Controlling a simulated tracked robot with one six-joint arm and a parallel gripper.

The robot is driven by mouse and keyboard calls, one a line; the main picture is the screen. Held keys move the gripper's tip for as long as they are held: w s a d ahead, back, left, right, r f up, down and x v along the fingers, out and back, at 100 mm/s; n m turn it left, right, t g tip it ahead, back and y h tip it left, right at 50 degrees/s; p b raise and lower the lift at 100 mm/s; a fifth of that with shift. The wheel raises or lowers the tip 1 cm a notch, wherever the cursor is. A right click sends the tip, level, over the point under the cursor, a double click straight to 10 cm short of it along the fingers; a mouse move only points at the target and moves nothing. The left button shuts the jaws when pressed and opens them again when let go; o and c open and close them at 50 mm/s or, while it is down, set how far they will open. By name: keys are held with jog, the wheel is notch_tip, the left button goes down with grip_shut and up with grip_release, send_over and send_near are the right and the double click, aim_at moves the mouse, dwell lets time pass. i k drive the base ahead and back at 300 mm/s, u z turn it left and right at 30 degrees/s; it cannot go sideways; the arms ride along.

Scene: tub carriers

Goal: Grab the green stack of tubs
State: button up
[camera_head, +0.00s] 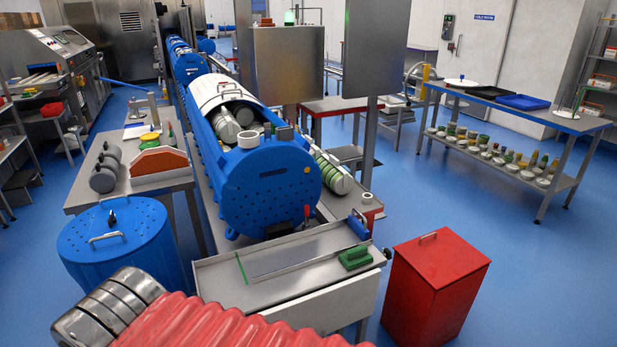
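A stack of pale tubs with green bands (334,172) lies on its side along the right of the large blue drum-shaped carrier (270,188). Its near end faces me, and its far part is hidden behind the carrier. More grey-green tubs (228,128) lie inside the carrier's open top. A red ribbed sleeve and metal rings, which look like part of my arm, fill the bottom left edge. I see no gripper fingers, and the arm is well short of the tubs.
A steel bench (290,268) with a green block (355,258) stands in front of the carrier. A red bin (433,288) is right of it, a blue lidded drum (122,240) left. A rack (515,106) holds several jars on its lower shelf. Blue floor is clear at right.

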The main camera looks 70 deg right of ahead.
aim_at(338, 180)
jog(key=u, duration=1.1)
jog(key=k, duration=1.2)
jog(key=z, duration=1.9)
